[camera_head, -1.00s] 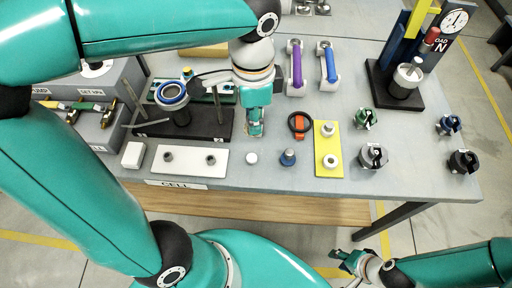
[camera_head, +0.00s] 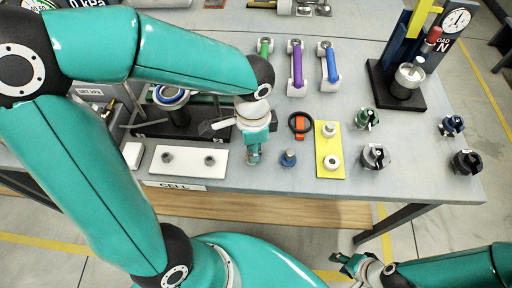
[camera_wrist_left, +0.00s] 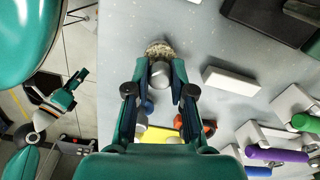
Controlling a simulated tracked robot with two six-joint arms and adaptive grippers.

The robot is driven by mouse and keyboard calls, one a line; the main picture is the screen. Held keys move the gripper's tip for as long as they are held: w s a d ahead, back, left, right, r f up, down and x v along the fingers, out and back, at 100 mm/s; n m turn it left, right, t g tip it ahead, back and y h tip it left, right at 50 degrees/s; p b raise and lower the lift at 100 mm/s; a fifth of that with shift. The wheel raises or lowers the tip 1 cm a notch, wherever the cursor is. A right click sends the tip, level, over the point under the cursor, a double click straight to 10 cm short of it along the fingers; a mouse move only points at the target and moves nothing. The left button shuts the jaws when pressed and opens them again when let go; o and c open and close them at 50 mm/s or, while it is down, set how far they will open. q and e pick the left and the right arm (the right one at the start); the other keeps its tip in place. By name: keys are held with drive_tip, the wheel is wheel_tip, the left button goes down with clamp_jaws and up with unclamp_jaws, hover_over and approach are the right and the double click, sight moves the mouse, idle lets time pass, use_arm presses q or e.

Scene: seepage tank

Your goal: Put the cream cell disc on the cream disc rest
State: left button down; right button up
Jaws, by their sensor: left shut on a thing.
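The cream cell disc appears as a speckled cream round piece (camera_wrist_left: 158,47) at the fingertips of my left gripper (camera_wrist_left: 164,62), which is shut on it. In the head view, my left gripper (camera_head: 254,158) points down low over the bench front and hides the disc. A pale round post (camera_wrist_left: 160,73), which I take for the cream disc rest, shows between the fingers, right beside the disc in the picture. I cannot tell whether disc and post touch. My right gripper (camera_head: 346,264) hangs empty in front of the bench, its fingers apart.
A blue post (camera_head: 288,158) and a yellow plate with two posts (camera_head: 329,142) stand to the right. A white plate (camera_head: 188,171) with two dark studs and a white block (camera_head: 132,154) lie to the left. A black-based fixture (camera_head: 160,129) stands behind them.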

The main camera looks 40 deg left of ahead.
use_arm(q)
drive_tip(key=shift+f, duration=0.15)
drive_tip(key=c, duration=1)
unclamp_jaws()
drive_tip(key=shift+r, duration=0.35)
wheel_tip(320, 180, up, 12)
drive_tip(key=p, duration=0.1)
drive_tip(key=shift+f, duration=0.15)
